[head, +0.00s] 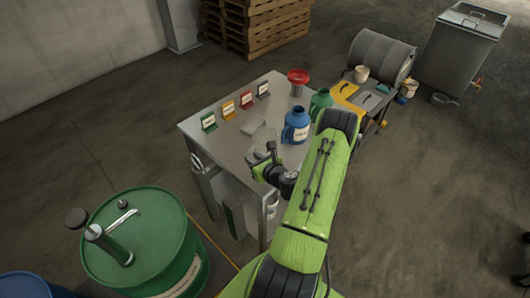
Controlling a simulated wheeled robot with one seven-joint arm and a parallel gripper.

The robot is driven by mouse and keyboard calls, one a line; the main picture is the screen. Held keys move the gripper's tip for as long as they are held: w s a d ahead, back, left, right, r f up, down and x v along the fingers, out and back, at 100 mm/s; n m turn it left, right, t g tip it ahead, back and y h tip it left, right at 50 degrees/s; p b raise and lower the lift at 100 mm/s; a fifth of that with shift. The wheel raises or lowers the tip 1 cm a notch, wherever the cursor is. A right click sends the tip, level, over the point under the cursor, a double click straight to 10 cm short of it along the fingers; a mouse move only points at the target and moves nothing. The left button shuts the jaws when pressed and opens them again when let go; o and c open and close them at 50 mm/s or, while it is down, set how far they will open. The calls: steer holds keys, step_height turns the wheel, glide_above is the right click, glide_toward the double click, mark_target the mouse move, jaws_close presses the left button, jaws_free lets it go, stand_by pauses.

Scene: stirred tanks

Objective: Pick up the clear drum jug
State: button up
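A pale, see-through shape (262,133) on the steel table (222,153) may be the clear drum jug, but its outline is faint. My gripper (262,160) is over the table's front part, just in front of this shape in the picture. The fingers are small and dark, so I cannot tell their opening or whether they touch anything. A blue jug (296,126) with a white label stands to the right. A green jug (320,101) stands behind it, partly hidden by my arm.
A red-topped container (298,80) stands at the table's back corner. Several small coloured label stands (228,108) line the back left edge. A green drum (148,245) is at the front left. A lower bench with a yellow tray (345,90) and a grey drum (382,55) are at right.

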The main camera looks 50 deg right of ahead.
steer(key=x, duration=0.5)
steer(key=shift+w+f, duration=0.25)
steer(key=shift+w, duration=0.05)
steer(key=shift+s, duration=0.15)
steer(key=shift+c, duration=0.3)
jaws_close()
steer(key=shift+r, duration=0.1)
